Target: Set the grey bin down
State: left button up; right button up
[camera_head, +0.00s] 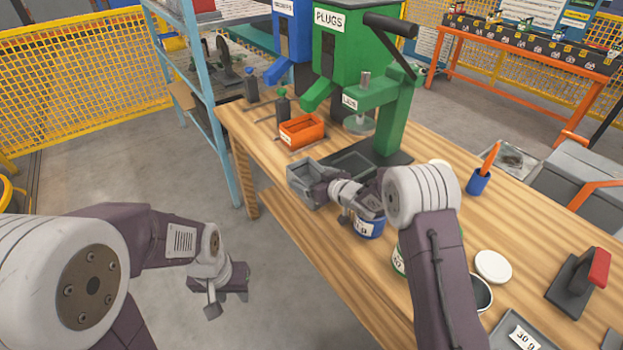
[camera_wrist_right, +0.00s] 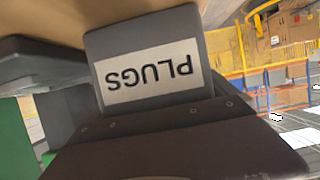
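The grey bin (camera_head: 301,187) is over the near edge of the wooden workbench (camera_head: 262,135), in front of the orange bin. In the right wrist view the grey bin (camera_wrist_right: 150,45) fills the middle, its white PLUGS label upside down in the picture. My right gripper (camera_head: 320,183) is shut on the grey bin. I cannot tell whether the bin's underside touches the bench.
An orange bin (camera_head: 301,132) stands behind the grey bin. The green PLUGS dispenser (camera_head: 340,55) and green press (camera_head: 392,120) stand at the back. A blue-labelled tin (camera_head: 369,228) is beneath my right wrist. A white lid (camera_head: 493,267) and red-handled tool (camera_head: 580,283) lie to the right.

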jog(key=shift+s+d+r, duration=0.15)
jog(key=shift+r, duration=0.15)
jog(key=p+v, duration=0.1)
jog(key=v, duration=1)
jog(key=shift+s, duration=0.25)
jog(key=shift+d+r, duration=0.1)
jog(key=shift+r, duration=0.05)
jog(key=s+d+r+m+t+h+p, duration=0.1)
jog(key=d+r+m+h+p, duration=0.15)
jog(key=r+p, duration=0.85)
jog(key=s+d+f+m+g+h+b, duration=0.1)
jog(key=s+d+m+g+h+b, duration=0.15)
jog(key=s+d+h, duration=0.4)
jog(key=s+d+f+m+g, duration=0.1)
jog(key=s+f+g, duration=0.3)
jog(key=s, duration=0.5)
jog(key=s+d+f+m+g+y, duration=0.1)
jog(key=s+f+g, duration=0.3)
jog(key=s, duration=0.5)
jog(key=shift+s+d+p, duration=0.15)
jog(key=shift+s+p, duration=0.15)
